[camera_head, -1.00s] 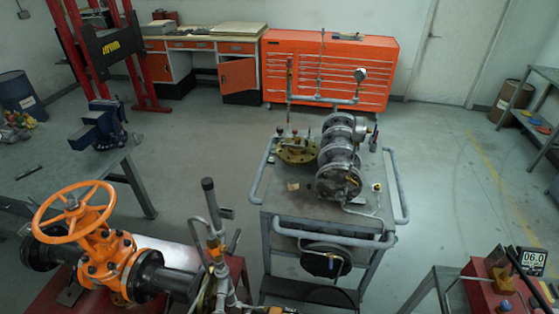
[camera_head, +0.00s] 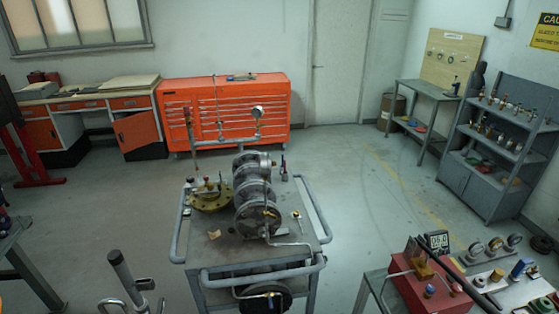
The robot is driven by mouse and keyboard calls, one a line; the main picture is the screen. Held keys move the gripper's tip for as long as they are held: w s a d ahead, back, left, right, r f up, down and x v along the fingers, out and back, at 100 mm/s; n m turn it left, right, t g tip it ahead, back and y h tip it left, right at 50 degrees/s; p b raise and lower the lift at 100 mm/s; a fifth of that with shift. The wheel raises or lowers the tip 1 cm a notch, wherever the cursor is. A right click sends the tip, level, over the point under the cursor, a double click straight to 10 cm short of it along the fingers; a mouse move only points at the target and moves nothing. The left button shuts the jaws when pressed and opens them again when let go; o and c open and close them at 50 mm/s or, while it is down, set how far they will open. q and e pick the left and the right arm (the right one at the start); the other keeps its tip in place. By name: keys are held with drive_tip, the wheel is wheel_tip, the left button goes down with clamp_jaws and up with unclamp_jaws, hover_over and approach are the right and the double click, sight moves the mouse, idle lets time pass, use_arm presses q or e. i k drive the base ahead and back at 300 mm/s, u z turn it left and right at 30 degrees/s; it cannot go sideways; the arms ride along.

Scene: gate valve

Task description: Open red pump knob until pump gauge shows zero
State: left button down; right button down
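A red pump box (camera_head: 406,289) sits on a stand at the lower right, partly cut by the lower edge. A black digital gauge (camera_head: 437,242) with a white display stands at its back; its digits look like 06.0 but are small. Brass fittings (camera_head: 424,268) and a small blue part (camera_head: 430,291) are on the box. I cannot clearly make out a red knob on it. Neither of my grippers is in view, and nothing of mine is touching the pump.
A grey cart (camera_head: 208,253) carrying a grey valve assembly (camera_head: 255,200) stands in the middle. Gauges and fittings lie on the bench (camera_head: 541,291) right of the pump. Orange drawers (camera_head: 280,105) and a shelf unit (camera_head: 492,165) stand behind. Floor between cart and shelves is clear.

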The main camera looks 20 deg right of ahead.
sight(456, 288)
drive_tip(key=u, duration=0.1)
drive_tip(key=k, duration=0.95)
drive_tip(key=z, duration=1.35)
drive_tip(key=i, duration=0.75)
drive_tip(key=z, duration=0.65)
drive_tip(key=i, duration=0.6)
drive_tip(key=u, duration=2.45)
drive_tip(key=k, duration=1.2)
drive_tip(key=z, duration=0.05)
